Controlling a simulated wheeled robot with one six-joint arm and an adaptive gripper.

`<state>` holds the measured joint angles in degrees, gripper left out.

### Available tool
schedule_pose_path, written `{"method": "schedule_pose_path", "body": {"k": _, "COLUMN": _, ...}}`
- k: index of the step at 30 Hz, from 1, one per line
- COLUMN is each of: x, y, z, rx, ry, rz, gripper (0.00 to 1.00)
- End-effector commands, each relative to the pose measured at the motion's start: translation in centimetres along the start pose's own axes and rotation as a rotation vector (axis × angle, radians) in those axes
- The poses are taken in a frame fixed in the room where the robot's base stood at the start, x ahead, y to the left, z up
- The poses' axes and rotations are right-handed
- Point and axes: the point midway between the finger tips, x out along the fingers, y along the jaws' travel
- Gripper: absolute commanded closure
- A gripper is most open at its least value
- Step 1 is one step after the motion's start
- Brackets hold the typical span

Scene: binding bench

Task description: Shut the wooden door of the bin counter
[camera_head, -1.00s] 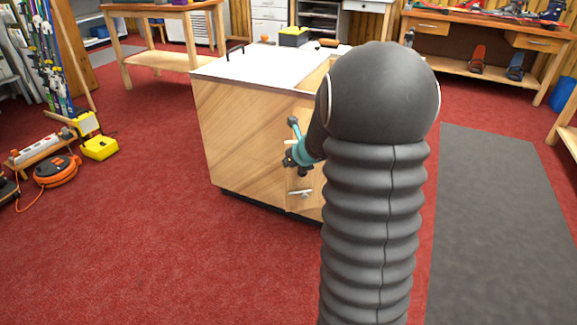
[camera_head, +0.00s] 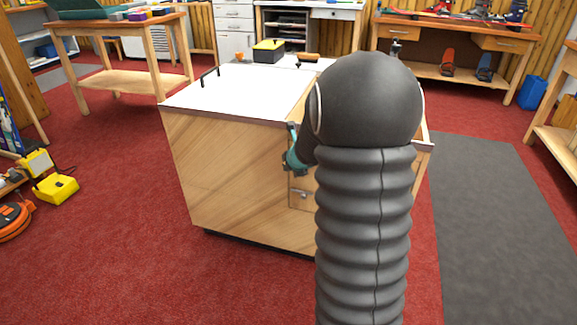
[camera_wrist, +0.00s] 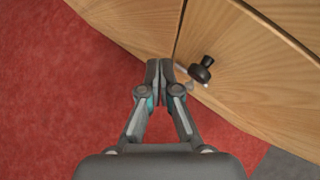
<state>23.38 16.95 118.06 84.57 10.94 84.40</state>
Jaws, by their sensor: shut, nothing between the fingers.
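The bin counter (camera_head: 225,160) is a wooden box with a white top, at the centre of the head view. A dark seam separates its left panel from the wooden door (camera_head: 301,202), which bears a small handle (camera_head: 300,194). My arm hides most of the door there. In the wrist view the door (camera_wrist: 245,75) lies right of the seam, with a dark knob (camera_wrist: 203,70) near that edge. I cannot tell how far the door stands open. My gripper (camera_wrist: 160,68) is shut and empty, its tips close to the seam, left of the knob; contact is unclear.
A yellow work lamp (camera_head: 55,188) and an orange cable reel (camera_head: 12,220) are on the red floor at left. A grey mat (camera_head: 495,220) lies at right. A workbench (camera_head: 120,75) stands behind left. Red floor in front of the counter is clear.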

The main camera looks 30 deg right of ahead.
Motion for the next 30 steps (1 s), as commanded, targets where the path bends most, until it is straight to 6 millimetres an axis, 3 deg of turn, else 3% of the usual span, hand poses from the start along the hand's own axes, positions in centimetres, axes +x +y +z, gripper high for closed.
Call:
{"method": "schedule_pose_path", "body": {"k": 14, "x": 0.1, "y": 1.2, "z": 0.0, "rx": -0.011, "ry": 0.000, "rz": 0.011, "gripper": 1.00}}
{"method": "schedule_pose_path", "body": {"k": 20, "x": -0.8, "y": 2.9, "z": -1.0, "rx": -0.014, "ry": -0.001, "rz": 0.015, "gripper": 1.00}}
{"method": "schedule_pose_path", "body": {"k": 23, "x": -1.9, "y": 4.1, "z": -1.6, "rx": -0.015, "ry": -0.002, "rz": 0.015, "gripper": 1.00}}
{"method": "schedule_pose_path", "body": {"k": 24, "x": -3.2, "y": 4.4, "z": -1.0, "rx": -0.016, "ry": -0.003, "rz": 0.015, "gripper": 1.00}}
{"method": "schedule_pose_path", "body": {"k": 30, "x": -6.7, "y": 5.5, "z": -0.8, "rx": -0.008, "ry": -0.001, "rz": 0.008, "gripper": 1.00}}
